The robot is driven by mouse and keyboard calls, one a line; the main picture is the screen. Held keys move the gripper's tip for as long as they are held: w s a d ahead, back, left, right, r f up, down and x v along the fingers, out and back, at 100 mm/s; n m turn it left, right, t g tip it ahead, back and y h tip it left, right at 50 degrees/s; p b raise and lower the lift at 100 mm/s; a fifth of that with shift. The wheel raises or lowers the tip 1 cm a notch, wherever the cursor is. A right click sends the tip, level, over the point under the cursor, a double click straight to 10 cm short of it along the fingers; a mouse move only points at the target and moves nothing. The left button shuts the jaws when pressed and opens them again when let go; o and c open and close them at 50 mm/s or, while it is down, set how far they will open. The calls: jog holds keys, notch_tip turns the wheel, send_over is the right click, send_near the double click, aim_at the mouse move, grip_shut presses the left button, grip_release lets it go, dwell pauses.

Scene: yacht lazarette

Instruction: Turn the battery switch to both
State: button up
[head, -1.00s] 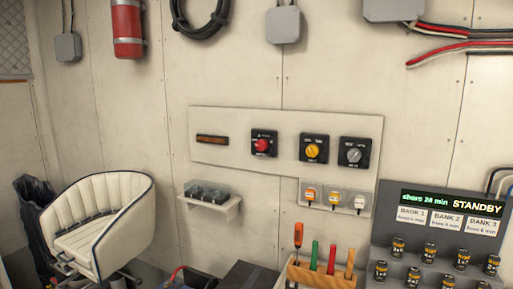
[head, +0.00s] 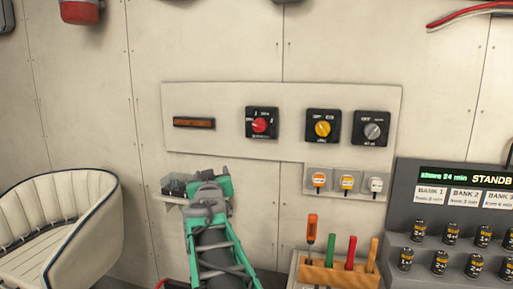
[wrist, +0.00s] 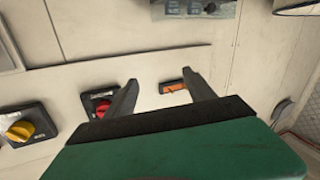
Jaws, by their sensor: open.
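A pale panel (head: 215,146) on the wall carries a row of square black rotary switches. One has a red knob (head: 261,125), one a yellow knob (head: 323,128) and one a grey knob (head: 373,130). The labels are too small to read surely, so I cannot tell by text which is the battery switch. My gripper (wrist: 160,86) is open and empty. In the head view my green arm rises below and left of the red-knobbed switch. In the wrist view the red knob (wrist: 102,107) shows beside the left finger, partly hidden by it; the yellow knob (wrist: 20,131) is further left.
An orange-brown display (head: 193,123) is left of the switches. Small breakers (head: 347,183) sit below right. A tool rack (head: 335,273) and a battery bank stand (head: 455,179) are lower right. A white seat (head: 60,225) is lower left. A clear-covered shelf unit (head: 174,188) is behind my arm.

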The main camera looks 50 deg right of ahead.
aim_at(259, 128)
jog(key=s+d+r+m+h+b, duration=0.1)
jog(key=s+d+r+h, duration=0.25)
jog(key=d, duration=0.25)
jog(key=s+d+r+m+h, duration=0.1)
jog(key=s+d+r+h, duration=0.25)
jog(key=d, duration=0.25)
jog(key=shift+g, duration=0.4)
jog(key=p+x, duration=0.1)
jog(key=x, duration=0.2)
jog(key=r+p+x, duration=0.1)
jog(key=x, duration=0.3)
jog(key=shift+s+d+r, duration=0.1)
jog(key=shift+r, duration=0.05)
jog(key=c, duration=1.4)
